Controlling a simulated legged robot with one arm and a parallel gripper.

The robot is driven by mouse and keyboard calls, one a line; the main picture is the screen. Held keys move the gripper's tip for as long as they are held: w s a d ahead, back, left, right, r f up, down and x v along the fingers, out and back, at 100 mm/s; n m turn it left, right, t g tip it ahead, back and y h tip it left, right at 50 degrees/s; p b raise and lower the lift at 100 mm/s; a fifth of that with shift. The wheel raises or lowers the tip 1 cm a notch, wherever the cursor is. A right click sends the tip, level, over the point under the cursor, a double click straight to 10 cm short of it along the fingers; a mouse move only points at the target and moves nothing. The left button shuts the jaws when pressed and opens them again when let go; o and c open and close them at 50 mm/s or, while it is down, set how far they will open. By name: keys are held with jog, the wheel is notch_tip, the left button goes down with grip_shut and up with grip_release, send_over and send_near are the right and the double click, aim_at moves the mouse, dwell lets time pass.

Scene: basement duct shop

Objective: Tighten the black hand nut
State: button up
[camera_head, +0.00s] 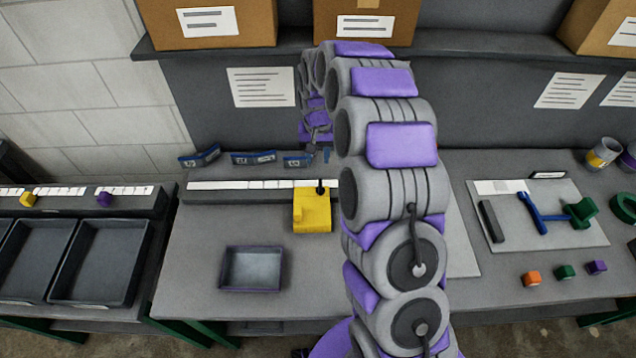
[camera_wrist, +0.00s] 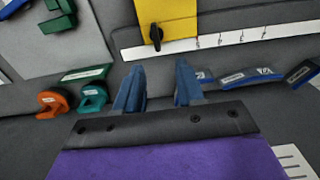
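The black hand nut (camera_head: 320,187) sits at the back edge of a yellow block (camera_head: 312,212) on the workbench. In the wrist view the hand nut (camera_wrist: 156,36) shows as a dark knob with a small stem at the edge of the yellow block (camera_wrist: 167,14). My gripper (camera_wrist: 158,86) has its two blue fingers spread apart with nothing between them. The hand nut lies beyond the fingertips, roughly in line with the gap, not touched. In the head view my gripper (camera_head: 319,156) is small, behind the block near the back panel, partly hidden by my arm.
A white ruler strip (camera_head: 245,184) runs behind the block, with several blue labelled pieces (camera_head: 252,157) beyond it. An empty grey tray (camera_head: 252,269) stands in front left. A light board (camera_head: 540,230) with tools lies right. Orange (camera_wrist: 53,101) and teal (camera_wrist: 93,98) hooked pieces are near the gripper's left.

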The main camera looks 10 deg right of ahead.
send_over(320, 184)
jog(key=f, duration=0.7)
jog(key=shift+d+f, duration=0.1)
jog(key=shift+d, duration=0.25)
jog(key=f, duration=0.3)
jog(key=f+b, duration=0.1)
jog(key=f, duration=0.1)
jog(key=shift+a, duration=0.4)
jog(key=shift+a+f, duration=0.2)
jog(key=shift+f, duration=0.3)
jog(key=shift+d, duration=0.45)
jog(key=shift+c, duration=0.4)
jog(key=shift+a, duration=0.25)
grip_shut()
